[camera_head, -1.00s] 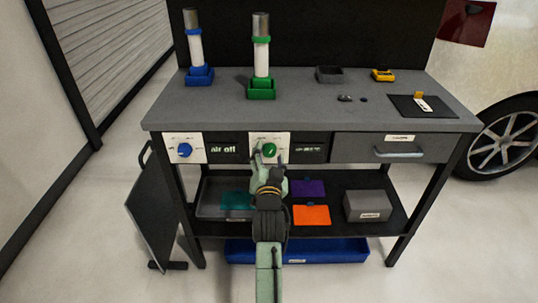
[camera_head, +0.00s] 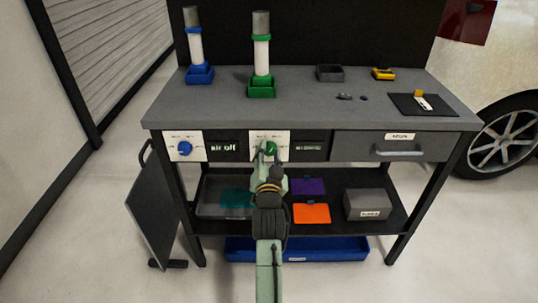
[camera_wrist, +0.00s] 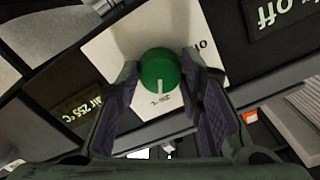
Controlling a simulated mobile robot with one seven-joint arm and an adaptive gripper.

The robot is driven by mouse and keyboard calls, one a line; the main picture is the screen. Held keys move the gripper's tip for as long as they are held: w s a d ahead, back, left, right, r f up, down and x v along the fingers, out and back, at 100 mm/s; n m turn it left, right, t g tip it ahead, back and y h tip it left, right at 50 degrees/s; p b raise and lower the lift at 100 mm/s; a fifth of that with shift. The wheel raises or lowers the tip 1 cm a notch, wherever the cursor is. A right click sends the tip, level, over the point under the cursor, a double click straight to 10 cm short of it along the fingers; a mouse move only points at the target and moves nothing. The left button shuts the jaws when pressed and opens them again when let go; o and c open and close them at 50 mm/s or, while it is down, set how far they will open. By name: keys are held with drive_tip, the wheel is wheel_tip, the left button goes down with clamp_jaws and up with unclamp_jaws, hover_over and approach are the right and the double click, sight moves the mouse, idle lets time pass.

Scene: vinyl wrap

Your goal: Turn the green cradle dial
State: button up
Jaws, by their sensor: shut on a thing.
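The green dial (camera_head: 271,148) is a round knob on a white plate (camera_head: 284,137) on the bench front, below the green cradle (camera_head: 261,88). In the wrist view the dial (camera_wrist: 159,68) shows a white pointer line toward the bottom of the picture, at small print ending in °C. My gripper (camera_head: 269,155) is at the dial, with one dark finger on each side of it, shut on it. The dark display beside the plate reads about "air 255 °C" (camera_wrist: 82,108) in the wrist view. A grey-topped white tool (camera_head: 261,50) stands upright in the green cradle.
A blue dial (camera_head: 185,148) and its "air off" display (camera_head: 222,147) sit to the left, below the blue cradle (camera_head: 199,75). A drawer with a handle (camera_head: 400,152) is to the right. A lower shelf (camera_head: 340,228) holds boxes and coloured sheets.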

drive_tip(key=shift+n, duration=0.3)
drive_tip(key=n, duration=1.1)
drive_tip(key=shift+n, duration=0.4)
drive_tip(key=n, duration=0.6)
drive_tip(key=shift+d, duration=0.1)
drive_tip(key=n, duration=0.5)
drive_tip(key=shift+r+b, duration=0.1)
drive_tip(key=shift+b, duration=0.25)
drive_tip(key=shift+n, duration=0.4)
drive_tip(key=o, duration=1.2)
drive_tip(key=shift+c, duration=0.2)
